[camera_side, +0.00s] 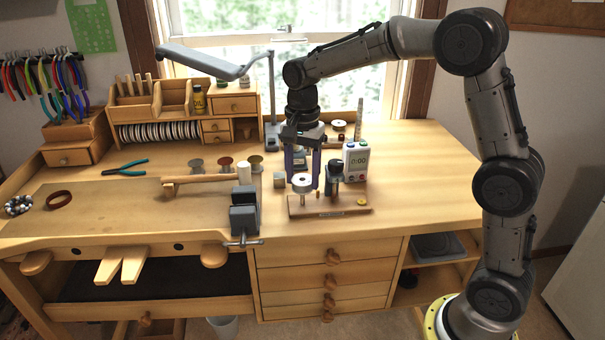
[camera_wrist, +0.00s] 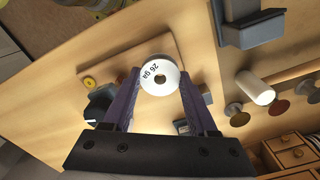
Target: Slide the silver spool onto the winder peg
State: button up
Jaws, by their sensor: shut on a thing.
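The silver spool (camera_side: 302,181), with a pale round top flange, sits between my gripper's purple fingers in the side view. My gripper (camera_side: 303,186) points down and is shut on it. In the wrist view the spool (camera_wrist: 152,84) shows a white face marked "26 ga" with a dark centre hole, between the fingertips (camera_wrist: 160,80). The winder (camera_side: 330,210) is a wooden base directly below, with a dark upright part (camera_side: 335,172) to the right of the spool.
A white meter (camera_side: 356,160) reading 0:00 stands behind the winder. Several other spools (camera_side: 225,164) stand left, by a white cylinder (camera_side: 244,173) and a grey vise (camera_side: 243,212). A yellow disc (camera_side: 361,201) lies on the winder's right end. The bench's right side (camera_side: 425,160) is clear.

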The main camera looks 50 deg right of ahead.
aim_at(303, 189)
jog(key=shift+f, duration=2.05)
jog(key=o, duration=1.4)
jog(key=shift+o, duration=0.2)
notch_tip(303, 189, up, 14)
jog(key=shift+f, duration=0.1)
